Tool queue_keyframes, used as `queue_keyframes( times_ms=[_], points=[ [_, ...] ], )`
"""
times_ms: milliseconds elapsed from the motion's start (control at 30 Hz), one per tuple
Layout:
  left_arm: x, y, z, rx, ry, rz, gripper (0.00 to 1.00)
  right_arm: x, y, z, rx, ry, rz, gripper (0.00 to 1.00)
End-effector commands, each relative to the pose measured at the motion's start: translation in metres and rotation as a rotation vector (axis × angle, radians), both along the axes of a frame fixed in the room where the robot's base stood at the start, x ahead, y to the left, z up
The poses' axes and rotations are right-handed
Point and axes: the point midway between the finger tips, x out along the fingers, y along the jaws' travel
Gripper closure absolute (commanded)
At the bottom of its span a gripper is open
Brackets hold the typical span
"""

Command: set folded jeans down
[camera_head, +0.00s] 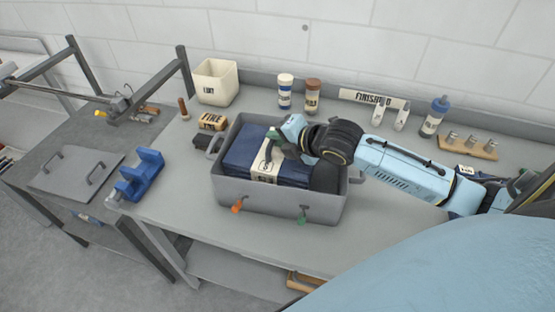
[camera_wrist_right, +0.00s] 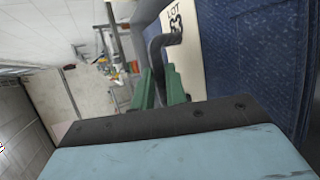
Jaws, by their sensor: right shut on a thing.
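The folded dark blue jeans (camera_head: 245,152) lie within the walls of a grey bin (camera_head: 262,196) on the bench, with a cream paper band (camera_head: 265,168) around them. In the right wrist view the blue denim (camera_wrist_right: 255,50) fills the right side, and the band (camera_wrist_right: 182,30) carries printed lettering. My right gripper (camera_head: 273,145) is over the band, its green fingers (camera_wrist_right: 160,85) shut on a dark loop handle (camera_wrist_right: 160,45) at the band. I cannot tell whether the jeans rest on the bin floor. My left gripper is not in view.
A blue fixture (camera_head: 141,175) and a grey lid-like plate (camera_head: 75,170) are left of the bin. A cream box (camera_head: 215,82), bottles (camera_head: 285,92) and a FINISHED sign (camera_head: 374,98) line the back. The front right bench is clear.

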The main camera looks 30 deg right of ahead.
Motion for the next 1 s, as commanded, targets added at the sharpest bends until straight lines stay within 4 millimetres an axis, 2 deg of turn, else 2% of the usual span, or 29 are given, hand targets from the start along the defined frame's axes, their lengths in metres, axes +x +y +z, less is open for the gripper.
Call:
queue_keyframes(
  times_ms=[100,233,567,967,1000],
  points=[
    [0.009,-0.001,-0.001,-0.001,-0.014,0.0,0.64,0.0,0.0,-0.018,0.003,-0.004,-0.001,1.0],
    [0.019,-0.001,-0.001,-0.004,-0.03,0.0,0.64,0.001,0.0,-0.027,0.0,-0.007,0.001,1.0],
    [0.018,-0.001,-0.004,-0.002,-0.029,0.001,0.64,0.001,0.0,-0.069,0.002,-0.005,0.0,1.0],
    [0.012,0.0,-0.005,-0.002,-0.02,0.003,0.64,0.001,0.0,-0.074,0.0,-0.006,0.001,1.0],
    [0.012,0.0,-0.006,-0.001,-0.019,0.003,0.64,0.0,0.0,-0.077,0.0,-0.002,0.001,0.85]
  ],
)
